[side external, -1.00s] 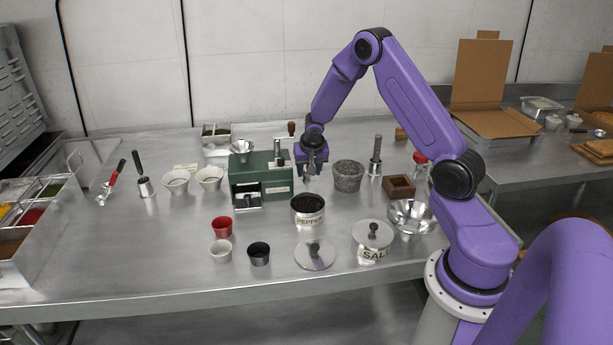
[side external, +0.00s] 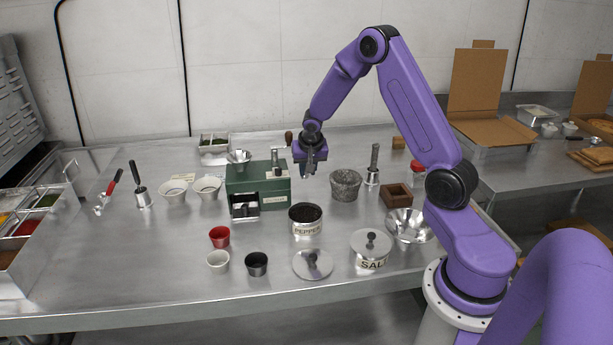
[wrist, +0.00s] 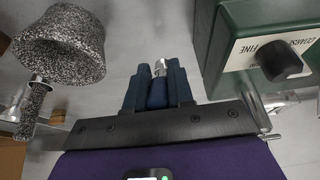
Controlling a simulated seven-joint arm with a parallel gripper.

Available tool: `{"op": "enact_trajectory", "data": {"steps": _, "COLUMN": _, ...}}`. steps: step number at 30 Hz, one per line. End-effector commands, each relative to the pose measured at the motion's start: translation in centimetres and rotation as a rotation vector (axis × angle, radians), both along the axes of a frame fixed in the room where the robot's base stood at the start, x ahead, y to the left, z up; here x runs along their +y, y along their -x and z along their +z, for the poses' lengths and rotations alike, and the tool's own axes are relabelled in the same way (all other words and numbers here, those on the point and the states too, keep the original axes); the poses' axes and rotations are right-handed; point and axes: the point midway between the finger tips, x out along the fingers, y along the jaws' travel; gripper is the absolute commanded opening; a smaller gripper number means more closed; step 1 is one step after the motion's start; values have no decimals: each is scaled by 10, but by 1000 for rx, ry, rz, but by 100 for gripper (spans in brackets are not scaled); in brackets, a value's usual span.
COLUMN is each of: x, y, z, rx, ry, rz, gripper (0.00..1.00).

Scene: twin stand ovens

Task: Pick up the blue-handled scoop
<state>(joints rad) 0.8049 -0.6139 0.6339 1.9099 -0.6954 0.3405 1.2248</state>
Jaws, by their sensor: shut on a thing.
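My gripper (side external: 311,165) is behind the canisters, between the green mill and the grey stone mortar, pointing down. In the wrist view its two dark fingers (wrist: 157,88) are closed around the blue handle of the scoop (wrist: 157,96). A short shiny metal part of the scoop shows just past the fingertips. The rest of the scoop is hidden by the fingers. In the side view the scoop is too small and covered to make out.
The green mill (side external: 257,186) stands close left of my gripper, and the stone mortar (side external: 345,186) close right. The pepper canister (side external: 306,220), salt canister (side external: 371,248) and a lid (side external: 312,264) stand in front. Small cups and bowls are at the left.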

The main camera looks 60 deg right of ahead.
Motion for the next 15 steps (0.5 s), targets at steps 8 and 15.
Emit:
{"op": "enact_trajectory", "data": {"steps": 8, "x": 16, "y": 37, "z": 49, "rx": -3, "ry": 1, "rz": 0, "gripper": 0}}
{"op": "enact_trajectory", "data": {"steps": 15, "x": 35, "y": 79, "z": 71, "rx": -1, "ry": 0, "rz": 1, "gripper": 0}}
